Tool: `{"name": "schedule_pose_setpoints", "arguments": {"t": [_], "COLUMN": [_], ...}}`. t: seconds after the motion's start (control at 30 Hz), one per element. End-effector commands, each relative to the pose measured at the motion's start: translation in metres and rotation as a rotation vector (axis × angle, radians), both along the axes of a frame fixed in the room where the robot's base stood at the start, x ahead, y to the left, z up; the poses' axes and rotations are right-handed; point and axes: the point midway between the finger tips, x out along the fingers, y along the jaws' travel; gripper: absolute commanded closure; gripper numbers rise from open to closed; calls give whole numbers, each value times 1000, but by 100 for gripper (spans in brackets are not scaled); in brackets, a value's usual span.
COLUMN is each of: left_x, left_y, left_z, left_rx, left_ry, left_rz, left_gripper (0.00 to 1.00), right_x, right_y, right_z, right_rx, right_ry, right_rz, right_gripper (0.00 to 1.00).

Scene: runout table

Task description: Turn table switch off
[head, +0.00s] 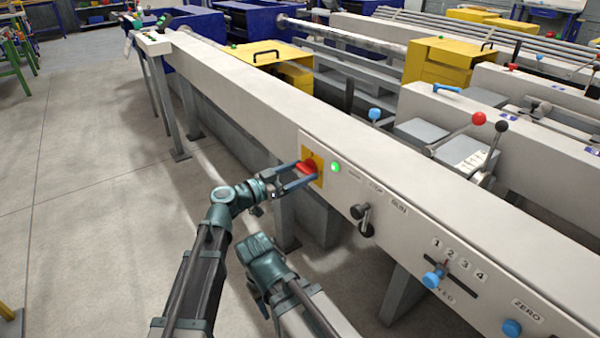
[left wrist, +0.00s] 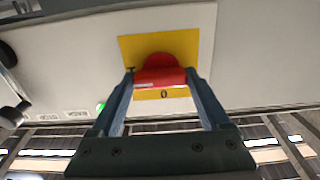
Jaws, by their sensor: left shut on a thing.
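The table switch (head: 307,166) is a red knob on a yellow plate (head: 318,160), set in the pale front panel of the long machine table. My left gripper (head: 296,177) reaches it from the left and is shut on the red knob. In the left wrist view, the red knob (left wrist: 160,72) sits between both fingertips, with the yellow plate (left wrist: 130,48) around it and a "0" mark beside it. A green lamp (head: 335,168) glows just right of the plate. My right gripper (head: 268,300) hangs low in front of the table, and its fingers are not clear.
Right of the lamp, a black-knobbed lever (head: 361,212) sticks out below the STOP and RUN labels. Further right are a blue knob (head: 432,279) on a numbered slot and another blue knob (head: 511,327) under ZERO. Open grey floor (head: 90,220) lies to the left.

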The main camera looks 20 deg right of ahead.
Motion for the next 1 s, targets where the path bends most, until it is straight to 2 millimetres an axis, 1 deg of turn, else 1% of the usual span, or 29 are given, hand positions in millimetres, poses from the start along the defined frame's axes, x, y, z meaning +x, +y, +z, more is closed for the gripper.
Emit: {"name": "schedule_pose_setpoints", "arguments": {"t": [0.17, 0.37, 1.0], "left_x": [0, 0, 0], "left_y": [0, 0, 1], "left_z": [0, 0, 1], "left_rx": [-6, -38, -237], "left_ry": [18, 103, 652], "left_rz": [0, 0, 0], "left_gripper": [76, 76, 76], "right_x": [0, 0, 0], "right_y": [0, 0, 0], "right_z": [0, 0, 1], "right_rx": [0, 0, 0], "right_ry": [0, 0, 0], "right_rz": [0, 0, 0], "right_gripper": [50, 50, 50]}}
